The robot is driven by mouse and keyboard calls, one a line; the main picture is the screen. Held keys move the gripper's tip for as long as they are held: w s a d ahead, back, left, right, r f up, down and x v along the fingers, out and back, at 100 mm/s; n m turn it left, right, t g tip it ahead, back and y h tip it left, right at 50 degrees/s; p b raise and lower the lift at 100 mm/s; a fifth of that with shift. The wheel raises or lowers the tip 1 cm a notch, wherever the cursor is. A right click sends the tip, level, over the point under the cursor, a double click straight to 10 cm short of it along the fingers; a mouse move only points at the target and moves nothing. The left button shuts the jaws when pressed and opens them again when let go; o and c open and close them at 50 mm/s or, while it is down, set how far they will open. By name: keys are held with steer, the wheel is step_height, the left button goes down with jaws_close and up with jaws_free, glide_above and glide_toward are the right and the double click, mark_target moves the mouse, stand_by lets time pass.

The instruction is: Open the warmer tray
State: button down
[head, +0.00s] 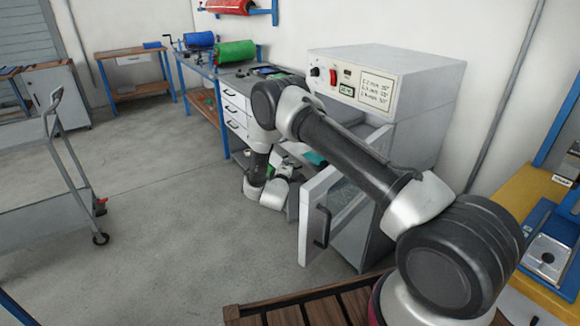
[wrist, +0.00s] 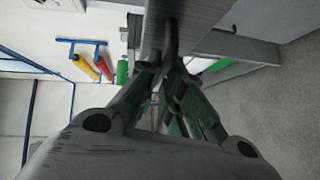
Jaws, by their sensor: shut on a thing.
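The warmer is a pale grey cabinet (head: 420,75) with a control panel on its upper front. Its door (head: 312,245) with a dark handle (head: 322,227) stands swung open. My gripper (head: 288,168) is beyond the door, at the cabinet's front left, partly hidden by my arm. In the wrist view, my gripper (wrist: 165,72) is shut on a dark bar handle (wrist: 171,40) in front of a grey panel (wrist: 205,12), which appears to be the tray front. A green item (wrist: 218,65) shows beside the panel. The head view does not show clearly how far out the tray is.
A drawer unit (head: 234,112) stands left of the warmer. A blue-framed bench (head: 200,85) with green and blue rolls is farther back. A cart (head: 70,185) is at the left. A slatted wooden surface (head: 310,312) is in front. The floor (head: 190,225) between is clear.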

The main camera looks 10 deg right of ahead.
steer(key=c, duration=1.6)
jaws_free()
steer(key=shift+o, duration=0.2)
steer(key=v, duration=1.2)
steer(key=shift+d, duration=0.1)
